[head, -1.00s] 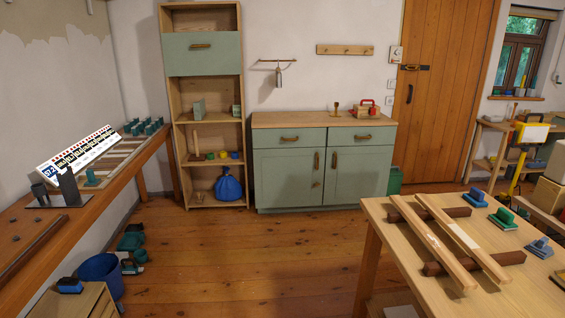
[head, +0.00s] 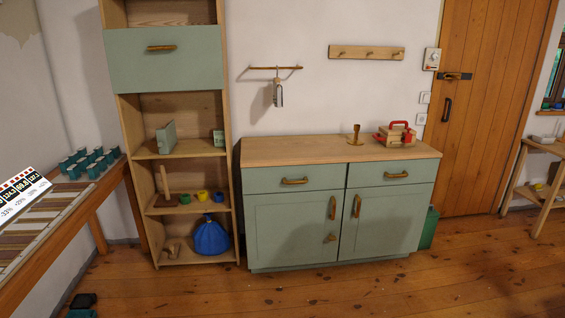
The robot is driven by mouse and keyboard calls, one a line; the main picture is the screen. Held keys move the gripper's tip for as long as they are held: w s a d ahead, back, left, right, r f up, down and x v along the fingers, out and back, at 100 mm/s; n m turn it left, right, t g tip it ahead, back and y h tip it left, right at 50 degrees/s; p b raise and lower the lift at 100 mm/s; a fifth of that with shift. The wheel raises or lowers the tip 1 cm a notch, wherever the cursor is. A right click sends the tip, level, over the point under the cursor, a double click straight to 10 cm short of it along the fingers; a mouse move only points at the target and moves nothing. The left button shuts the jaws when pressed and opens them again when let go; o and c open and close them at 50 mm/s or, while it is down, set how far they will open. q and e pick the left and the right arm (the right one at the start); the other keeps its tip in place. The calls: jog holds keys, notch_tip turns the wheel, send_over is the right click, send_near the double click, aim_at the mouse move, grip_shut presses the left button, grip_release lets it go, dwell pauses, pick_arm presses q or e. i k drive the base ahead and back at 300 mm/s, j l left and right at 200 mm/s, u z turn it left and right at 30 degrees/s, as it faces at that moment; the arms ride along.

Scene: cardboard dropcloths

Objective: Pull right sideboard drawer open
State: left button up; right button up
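The sideboard (head: 290,228) stands against the back wall, with a green-grey front and a wooden top. Its right drawer (head: 420,173) is shut, flush with the front, and has a brass-coloured bar handle (head: 396,175). The left drawer (head: 262,180) is also shut, with a similar handle (head: 294,181). Two shut cupboard doors with upright handles are below. Neither of my grippers is in view.
A tall shelf unit (head: 109,110) stands left of the sideboard. A workbench (head: 78,225) runs along the left wall. A wooden box with red handles (head: 396,135) sits on the sideboard top. The floor (head: 390,285) before the sideboard is clear.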

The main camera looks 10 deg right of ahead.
aim_at(396, 172)
jog(key=i+l, duration=0.1)
jog(key=i, duration=0.55)
jog(key=i+u, duration=0.1)
jog(key=i, duration=0.55)
jog(key=i+l+u, duration=0.1)
jog(key=i, duration=0.55)
jog(key=l, duration=0.1)
